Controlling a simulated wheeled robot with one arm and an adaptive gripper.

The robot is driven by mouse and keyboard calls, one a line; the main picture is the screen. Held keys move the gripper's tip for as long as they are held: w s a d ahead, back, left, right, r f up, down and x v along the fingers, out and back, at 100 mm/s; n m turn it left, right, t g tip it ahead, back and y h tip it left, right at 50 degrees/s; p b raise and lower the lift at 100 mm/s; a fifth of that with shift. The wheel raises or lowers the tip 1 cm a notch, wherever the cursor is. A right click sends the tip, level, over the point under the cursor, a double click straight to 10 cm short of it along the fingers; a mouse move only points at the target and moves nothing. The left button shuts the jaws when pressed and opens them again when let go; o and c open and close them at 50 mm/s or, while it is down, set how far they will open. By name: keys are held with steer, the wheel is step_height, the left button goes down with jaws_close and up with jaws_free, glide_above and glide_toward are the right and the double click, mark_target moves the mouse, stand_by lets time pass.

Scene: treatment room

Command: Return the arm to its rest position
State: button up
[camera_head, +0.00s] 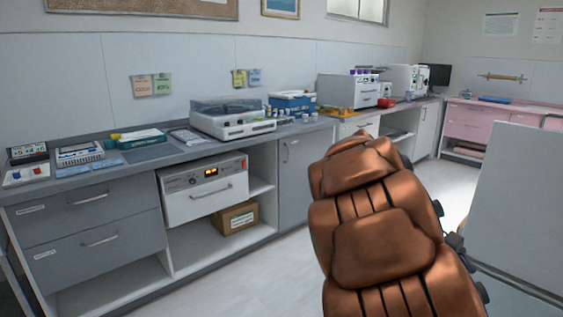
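My arm (385,225), in brown padded covering, rises from the bottom right of the head view and leans up and to the left. Its upper end shows in front of the floor and the counter cabinets. My gripper does not show; it is out of view or hidden behind the arm. I cannot tell whether it holds anything.
A grey counter (130,160) with lab devices runs along the left and back walls. Below it is a white oven-like unit (203,187) and a cardboard box (238,217). A pale panel (520,205) stands close at right. Floor (265,280) is clear between.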

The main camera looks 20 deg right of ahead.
steer(key=s+a+r+t+y+p, duration=0.1)
steer(key=s+a+r+y+p, duration=0.1)
steer(key=a+p, duration=0.3)
steer(key=s+a+r+t+y+p, duration=0.2)
steer(key=s+a+p, duration=0.3)
steer(key=a, duration=0.7)
steer(key=s+a+r+m+t+y+p, duration=0.1)
steer(key=s+a+p, duration=0.3)
steer(key=a, duration=0.5)
steer(key=shift+s+r+t+y+p, duration=0.15)
steer(key=shift+r+t+y+p, duration=0.3)
steer(key=shift+t+y+p, duration=0.1)
